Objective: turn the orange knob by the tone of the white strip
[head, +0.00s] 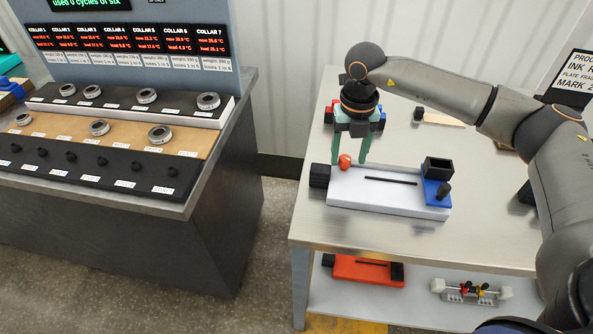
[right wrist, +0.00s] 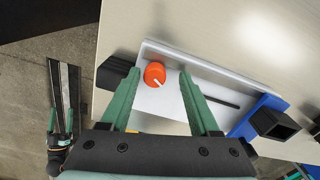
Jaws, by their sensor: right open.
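The orange knob (head: 345,160) stands at the left end of a white block-shaped device on the right table. In the right wrist view the knob (right wrist: 155,74) shows a white pointer line aimed down and right. The white top of the device (head: 350,190) has a dark slot along it; its white surface also shows in the right wrist view (right wrist: 172,100). My right gripper (head: 350,160) points down with green fingers apart, one on each side of the knob in the head view. In the right wrist view the fingers (right wrist: 160,80) are open and hold nothing.
The device has a black block (head: 319,175) at its left end and a blue part (head: 436,192) with a black box at its right. A lower shelf holds an orange device (head: 362,270). A collar rack (head: 100,140) stands on the left counter. The table front is clear.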

